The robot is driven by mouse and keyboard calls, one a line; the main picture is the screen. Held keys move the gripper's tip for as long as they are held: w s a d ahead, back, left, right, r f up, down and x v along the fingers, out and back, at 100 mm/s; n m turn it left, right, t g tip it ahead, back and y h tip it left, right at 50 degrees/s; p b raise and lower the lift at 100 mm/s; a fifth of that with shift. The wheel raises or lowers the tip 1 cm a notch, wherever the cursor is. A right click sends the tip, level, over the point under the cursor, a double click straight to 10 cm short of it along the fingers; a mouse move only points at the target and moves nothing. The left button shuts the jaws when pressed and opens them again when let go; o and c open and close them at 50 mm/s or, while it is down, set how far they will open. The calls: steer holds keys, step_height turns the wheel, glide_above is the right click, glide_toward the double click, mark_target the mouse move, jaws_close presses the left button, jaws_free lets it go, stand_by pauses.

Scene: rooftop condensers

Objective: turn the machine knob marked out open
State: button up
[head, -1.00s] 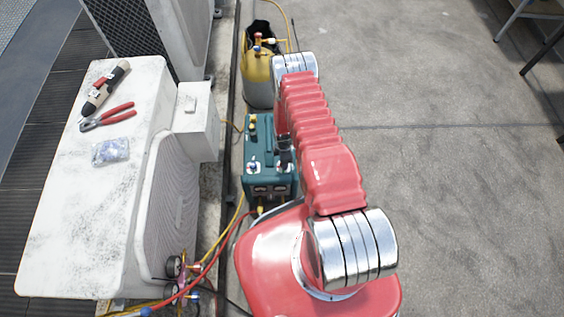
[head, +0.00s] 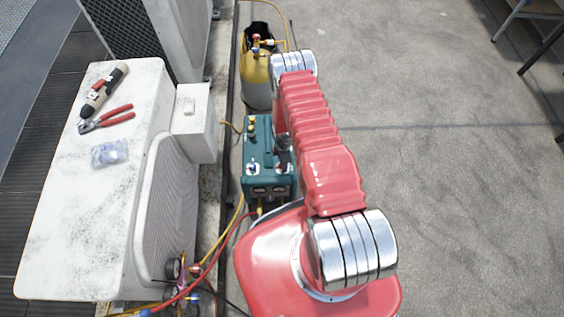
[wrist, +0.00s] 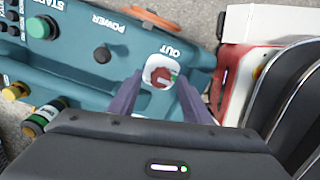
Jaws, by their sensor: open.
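The teal machine (head: 257,130) stands on the floor in the head view. Its top panel (wrist: 75,68) fills much of the wrist view. The knob marked OUT (wrist: 161,76) is a red grip on a white round dial, with a small green mark at its right. My gripper (wrist: 158,80) is open, its two dark fingers on either side of the knob's near edge. I cannot tell whether they touch it. In the head view my gripper (head: 284,150) is a dark shape over the machine's right side, largely hidden by my arm.
A yellow cylinder (head: 257,85) stands behind the machine. A white condenser unit (head: 80,215) with tools on top is at left. Open concrete lies at right.

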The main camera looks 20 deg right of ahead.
step_height(320, 180, up, 13)
stand_by(0.8)
steer(key=shift+w, duration=0.1)
stand_by(0.4)
steer(key=s+a+r+m+g, duration=0.2)
steer(key=s+r+m+g, duration=0.15)
steer(key=s+m, duration=0.4)
steer(key=s+a+r+m+t, duration=0.15)
steer(key=r+m, duration=0.25)
steer(key=r, duration=1.1)
steer(key=s+a+r+m, duration=0.1)
steer(key=a+r+m, duration=0.15)
steer(key=r, duration=1.25)
steer(key=s+a+r+t, duration=0.1)
steer(key=s+r+t, duration=0.1)
steer(key=r, duration=0.6)
steer(key=s+a+r+m+t, duration=0.1)
steer(key=s+a+r+t, duration=0.1)
steer(key=s+r, duration=0.3)
steer(key=s+a+r+m+t, duration=0.1)
steer(key=s+a+r+t, duration=0.1)
steer(key=r, duration=1)
steer(key=shift+s+a+r+t, duration=0.15)
steer(key=shift+s+r+t, duration=0.2)
steer(key=shift+s+t, duration=0.55)
